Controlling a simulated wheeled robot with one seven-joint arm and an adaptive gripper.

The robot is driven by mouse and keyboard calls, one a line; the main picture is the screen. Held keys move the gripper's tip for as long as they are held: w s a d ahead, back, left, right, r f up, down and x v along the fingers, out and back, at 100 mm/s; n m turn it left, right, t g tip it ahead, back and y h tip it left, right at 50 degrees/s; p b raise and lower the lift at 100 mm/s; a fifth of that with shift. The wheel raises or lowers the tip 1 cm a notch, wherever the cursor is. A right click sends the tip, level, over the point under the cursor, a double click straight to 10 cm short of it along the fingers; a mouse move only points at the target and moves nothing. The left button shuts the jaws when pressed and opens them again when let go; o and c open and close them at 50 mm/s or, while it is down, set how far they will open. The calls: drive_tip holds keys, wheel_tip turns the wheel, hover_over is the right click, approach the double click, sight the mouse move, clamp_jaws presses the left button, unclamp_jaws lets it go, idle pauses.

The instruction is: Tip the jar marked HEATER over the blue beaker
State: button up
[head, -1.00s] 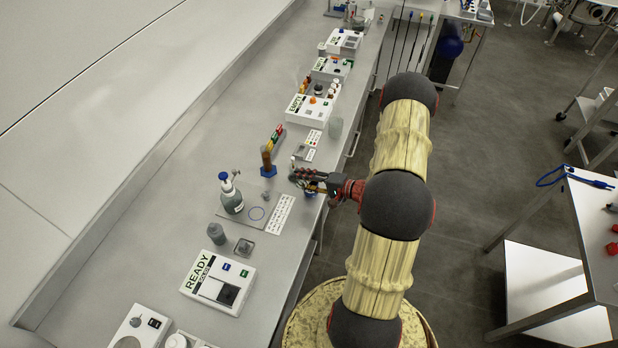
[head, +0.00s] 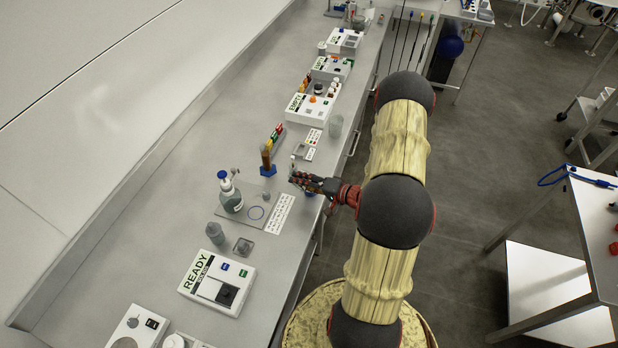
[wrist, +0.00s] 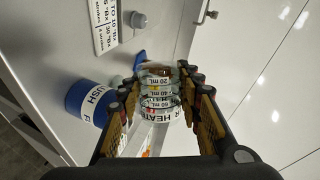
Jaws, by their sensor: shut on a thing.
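The jar marked HEATER (wrist: 160,102) is clear, with a white label band and mL marks; the label reads "R HEATER" in the wrist view. My gripper (wrist: 162,84) is shut on it, the fingers on both sides of its wall. In the head view my gripper (head: 298,180) is over the bench's front edge, where the jar is too small to make out. A blue vessel with a white label ending in "USH" (wrist: 88,103), likely the blue beaker, stands left of the jar in the wrist view. I cannot tell the jar's tilt or whether it is over the beaker.
A blue-capped bottle (head: 230,196) stands on a grey mat left of my gripper. A tall amber cylinder on a blue foot (head: 267,170) is close behind. A printed card (head: 281,214) lies in front. White instruments (head: 216,283) line the bench.

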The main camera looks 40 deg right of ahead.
sight(302, 187)
drive_tip(key=shift+a+f+n+h+b, duration=0.1)
drive_tip(key=shift+f+n+h+b, duration=0.6)
drive_tip(key=shift+n+b, duration=0.45)
drive_tip(key=shift+f, duration=0.1)
drive_tip(key=shift+f+n+b, duration=0.2)
drive_tip(key=shift+n+b, duration=0.25)
drive_tip(key=shift+b, duration=0.3)
drive_tip(key=shift+h, duration=0.4)
drive_tip(key=shift+f+n+t+b, duration=0.3)
drive_tip(key=shift+n+b, duration=0.2)
drive_tip(key=shift+b, duration=0.3)
drive_tip(key=shift+d+f+n+h+b, duration=0.25)
drive_tip(key=shift+n+h+b, duration=0.2)
drive_tip(key=shift+b, duration=0.4)
drive_tip(key=shift+a+r, duration=0.1)
drive_tip(key=shift+a, duration=0.05)
